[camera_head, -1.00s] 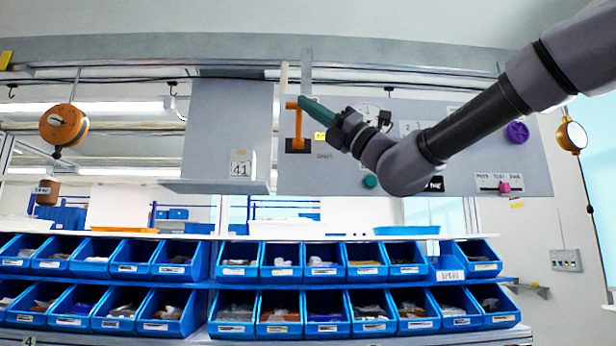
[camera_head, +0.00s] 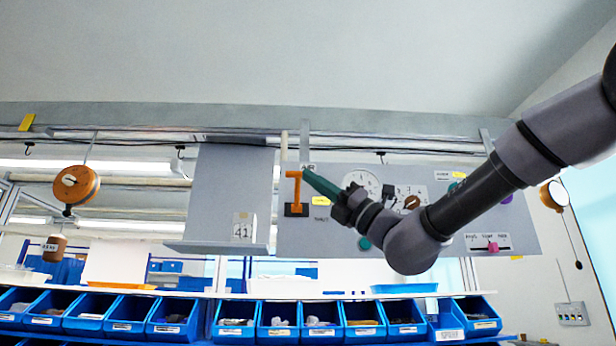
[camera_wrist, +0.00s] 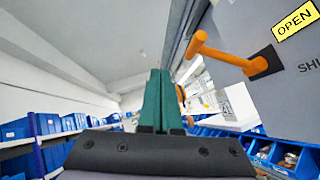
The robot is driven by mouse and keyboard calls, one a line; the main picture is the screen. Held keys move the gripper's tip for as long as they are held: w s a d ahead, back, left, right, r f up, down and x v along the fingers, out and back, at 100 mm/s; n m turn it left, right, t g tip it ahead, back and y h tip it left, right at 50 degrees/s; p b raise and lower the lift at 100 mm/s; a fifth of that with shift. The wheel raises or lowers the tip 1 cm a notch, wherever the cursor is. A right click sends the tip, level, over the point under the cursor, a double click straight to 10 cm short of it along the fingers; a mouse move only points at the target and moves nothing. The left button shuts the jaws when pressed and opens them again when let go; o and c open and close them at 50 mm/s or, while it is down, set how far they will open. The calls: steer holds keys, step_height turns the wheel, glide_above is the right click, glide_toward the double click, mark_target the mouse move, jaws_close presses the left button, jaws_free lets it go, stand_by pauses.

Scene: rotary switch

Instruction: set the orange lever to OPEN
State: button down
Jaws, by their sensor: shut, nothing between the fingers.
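The orange lever (camera_head: 296,190) stands upright on its dark base plate, at the left part of the grey panel (camera_head: 345,240). A short bar sticks out from its top end. In the wrist view the lever (camera_wrist: 225,54) is at the upper right, beside a yellow OPEN label (camera_wrist: 295,19) and partly visible "SHU" lettering. My gripper (camera_head: 306,172) has green fingers pressed together, with nothing between them. In the head view its tips are just right of the lever's top; whether they touch cannot be told. In the wrist view the fingers (camera_wrist: 161,75) lie left of the lever with a visible gap.
The panel also carries a dial (camera_head: 362,183), a brown knob (camera_head: 411,203) and a pink slider (camera_head: 492,247). A grey board with a ledge (camera_head: 215,246) is left of the lever. Blue bins (camera_head: 240,325) line the shelf below.

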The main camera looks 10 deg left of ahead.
steer(key=s+d+f, duration=0.3)
steer(key=d, duration=0.4)
steer(key=shift+s+f, duration=0.15)
steer(key=shift+s, duration=0.15)
steer(key=shift+f, duration=0.1)
steer(key=s+d+f+n+h, duration=0.1)
steer(key=d+f+n+h, duration=0.1)
steer(key=f+n+h, duration=0.65)
steer(key=s+d+f+n+h, duration=0.2)
steer(key=f+n+h, duration=0.2)
steer(key=f, duration=0.9)
steer(key=w+d+f+n+t+h, duration=0.1)
steer(key=d+f+n+h, duration=0.3)
steer(key=d, duration=0.7)
steer(key=w+d+f+n+t+h, duration=0.1)
steer(key=d+f+n+h, duration=0.4)
steer(key=d, duration=0.7)
step_height(320, 180, down, 4)
steer(key=shift+w+r+t+h, duration=0.1)
steer(key=shift+w+t+h, duration=0.25)
steer(key=shift+t+h, duration=0.7)
steer(key=shift+g, duration=0.25)
